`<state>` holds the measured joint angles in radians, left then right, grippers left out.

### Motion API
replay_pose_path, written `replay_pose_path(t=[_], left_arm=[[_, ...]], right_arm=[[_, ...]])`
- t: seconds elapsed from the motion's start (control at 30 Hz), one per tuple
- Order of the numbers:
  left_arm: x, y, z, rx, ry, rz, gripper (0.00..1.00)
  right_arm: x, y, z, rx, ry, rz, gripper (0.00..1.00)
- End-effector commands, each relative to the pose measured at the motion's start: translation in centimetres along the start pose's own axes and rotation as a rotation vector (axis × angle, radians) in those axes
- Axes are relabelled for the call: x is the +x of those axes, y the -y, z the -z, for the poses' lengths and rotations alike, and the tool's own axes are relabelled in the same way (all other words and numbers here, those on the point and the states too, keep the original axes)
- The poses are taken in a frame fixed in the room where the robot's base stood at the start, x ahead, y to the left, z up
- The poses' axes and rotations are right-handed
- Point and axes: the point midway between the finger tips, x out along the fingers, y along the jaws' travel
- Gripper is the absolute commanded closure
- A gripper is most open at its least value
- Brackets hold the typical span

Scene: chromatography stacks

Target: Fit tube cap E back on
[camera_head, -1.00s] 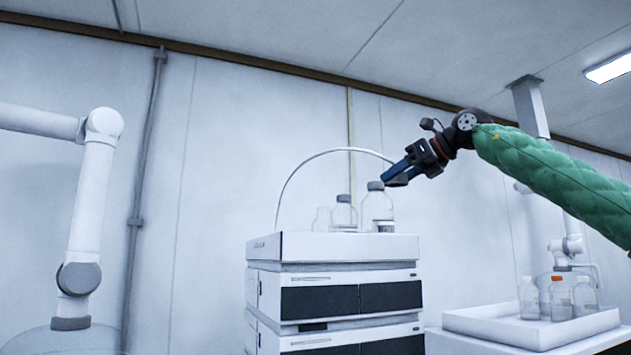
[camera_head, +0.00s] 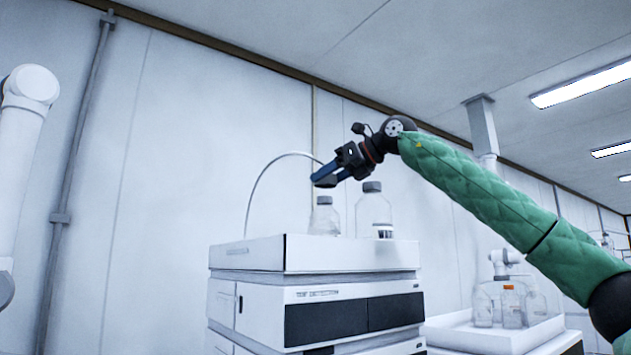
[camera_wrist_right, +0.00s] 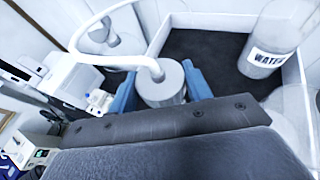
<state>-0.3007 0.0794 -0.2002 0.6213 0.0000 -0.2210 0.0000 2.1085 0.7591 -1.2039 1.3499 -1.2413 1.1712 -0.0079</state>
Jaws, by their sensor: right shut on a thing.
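My right gripper (camera_head: 327,177), with blue fingers, is shut on a grey tube cap (camera_wrist_right: 162,84). A white tube runs from this cap and arcs up and left in the head view (camera_head: 254,190). The gripper is just above the bottles on top of the instrument stack. A clear bottle with a grey cap (camera_head: 324,220) stands below it. A larger capped bottle (camera_head: 374,216) stands to the right; a bottle labelled WATER (camera_wrist_right: 268,58) shows in the right wrist view. The mouth under the held cap is hidden. My left gripper is out of view.
The white instrument stack (camera_head: 315,255) has a raised-rim top tray with a dark floor (camera_wrist_right: 205,50). A white tray (camera_head: 490,338) with several bottles stands lower right. A white jointed arm (camera_head: 25,115) is at the left edge.

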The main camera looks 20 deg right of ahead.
Motion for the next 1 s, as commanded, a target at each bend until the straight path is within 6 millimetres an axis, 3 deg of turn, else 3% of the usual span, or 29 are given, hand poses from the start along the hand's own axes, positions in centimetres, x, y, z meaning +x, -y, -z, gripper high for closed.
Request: replay_pose_path(t=[0.33,0.6,1.0], left_arm=[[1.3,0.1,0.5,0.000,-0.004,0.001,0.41],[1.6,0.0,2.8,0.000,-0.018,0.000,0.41],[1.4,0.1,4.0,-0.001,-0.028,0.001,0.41]], right_arm=[[1.0,-0.1,2.1,-0.001,-0.002,-0.001,0.74],[1.5,0.0,3.4,0.000,-0.001,0.000,0.74],[1.7,0.0,3.7,0.000,-0.001,-0.001,0.74]])
